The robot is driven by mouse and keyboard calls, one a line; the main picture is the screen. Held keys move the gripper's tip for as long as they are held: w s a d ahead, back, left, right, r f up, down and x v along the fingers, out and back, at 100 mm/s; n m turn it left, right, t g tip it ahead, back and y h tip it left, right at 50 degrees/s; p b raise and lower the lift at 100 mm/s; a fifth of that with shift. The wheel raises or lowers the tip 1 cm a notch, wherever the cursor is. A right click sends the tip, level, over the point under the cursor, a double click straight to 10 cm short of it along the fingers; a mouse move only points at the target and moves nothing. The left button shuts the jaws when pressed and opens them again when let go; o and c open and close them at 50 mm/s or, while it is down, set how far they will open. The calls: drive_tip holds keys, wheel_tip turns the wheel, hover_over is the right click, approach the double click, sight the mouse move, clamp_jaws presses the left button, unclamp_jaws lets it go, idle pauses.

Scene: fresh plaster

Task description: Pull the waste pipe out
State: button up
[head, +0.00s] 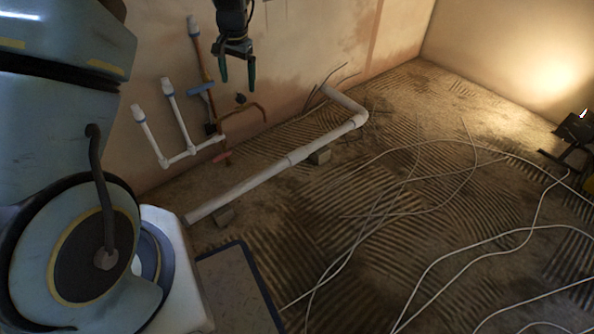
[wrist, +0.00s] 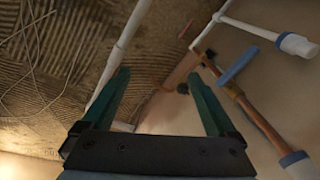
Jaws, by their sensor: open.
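The waste pipe (head: 260,179) is a long grey-white pipe lying low along the floor by the wall. It has an elbow at its far end and rests on small blocks. In the wrist view a white pipe (wrist: 122,45), which looks like the same one, runs beyond the left finger. My gripper (head: 238,78) is open and empty in the head view, high in front of the wall and above the pipe, apart from it. Its two green fingers (wrist: 162,92) also show spread apart in the wrist view.
White capped pipes (head: 175,115) and a copper pipe with a blue lever (head: 200,88) stand against the wall, left of my gripper. Loose pale cables (head: 375,215) lie across the ridged floor (head: 425,125). A work lamp (head: 575,140) stands at the right edge.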

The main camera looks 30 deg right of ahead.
drive_tip(key=d+f+m+b, duration=0.2)
drive_tip(key=d+f+b, duration=0.25)
drive_tip(key=f, duration=0.35)
drive_tip(key=d+f+m+b, duration=0.1)
drive_tip(key=d+f+b, duration=0.4)
drive_tip(key=f, duration=0.4)
drive_tip(key=m+t+b, duration=0.1)
drive_tip(key=m+b, duration=0.2)
drive_tip(key=b, duration=0.3)
approach(297, 153)
drive_tip(key=b+x, duration=0.5)
drive_tip(key=x, duration=0.5)
drive_tip(key=shift+f, duration=0.25)
drive_tip(key=shift+c, duration=0.3)
clamp_jaws()
